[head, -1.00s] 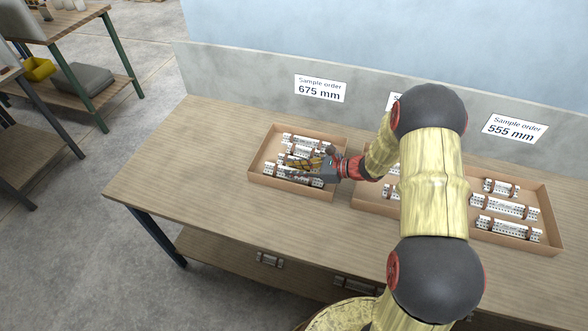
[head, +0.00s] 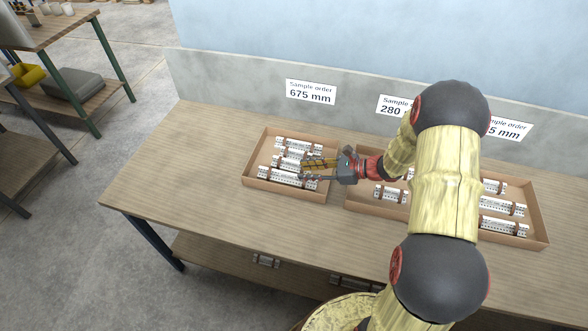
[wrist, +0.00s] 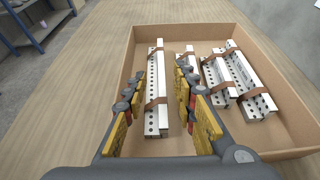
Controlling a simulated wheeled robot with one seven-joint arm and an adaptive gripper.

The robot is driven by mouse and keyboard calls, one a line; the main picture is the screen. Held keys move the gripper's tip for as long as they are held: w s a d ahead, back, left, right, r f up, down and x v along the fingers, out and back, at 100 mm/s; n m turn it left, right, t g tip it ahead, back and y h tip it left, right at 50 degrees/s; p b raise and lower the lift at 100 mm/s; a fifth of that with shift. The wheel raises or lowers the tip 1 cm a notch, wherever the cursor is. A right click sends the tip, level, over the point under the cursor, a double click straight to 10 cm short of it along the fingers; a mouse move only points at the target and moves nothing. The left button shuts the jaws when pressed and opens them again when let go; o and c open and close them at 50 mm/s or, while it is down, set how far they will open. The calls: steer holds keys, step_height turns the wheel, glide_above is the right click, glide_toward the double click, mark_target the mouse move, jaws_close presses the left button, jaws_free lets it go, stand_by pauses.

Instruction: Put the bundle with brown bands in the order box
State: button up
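My gripper (head: 305,170) is over the left cardboard box (head: 247,184), which stands below the 675 mm sign. In the wrist view my gripper (wrist: 160,108) is open, its yellow-padded fingers apart. A long white perforated bundle with brown bands (wrist: 157,90) lies in the box, seen beyond and between the fingers; I cannot tell whether they touch it. Other white bundles (wrist: 235,83) with brown bands lie to its right. In the head view several bundles (head: 287,178) lie in this box, partly hidden by my gripper. No box is visibly marked as the order box.
A middle box (head: 372,207) below the 280 mm sign (head: 394,104) and a right box (head: 540,222) hold more bundles; my arm hides parts of both. The tabletop (head: 190,160) left of the boxes is clear. A grey panel (head: 230,75) runs along the back.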

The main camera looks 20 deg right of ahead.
steer(key=v, duration=0.3)
steer(key=shift+s+d+r+p, duration=0.1)
steer(key=shift+d+r+p, duration=0.05)
steer(key=shift+d+p, duration=0.15)
steer(key=shift+s+r, duration=0.15)
steer(key=s+a+r+n+g+h, duration=0.4)
steer(key=s+a+r+n+g, duration=0.2)
steer(key=s+a+r+n, duration=0.75)
steer(key=s+d+r+n+t+h, duration=0.4)
steer(key=s+r+n+h, duration=0.3)
steer(key=s+r+n, duration=0.4)
steer(key=shift+s+d+r, duration=0.35)
steer(key=shift+s+r, duration=0.15)
steer(key=shift+s, duration=0.3)
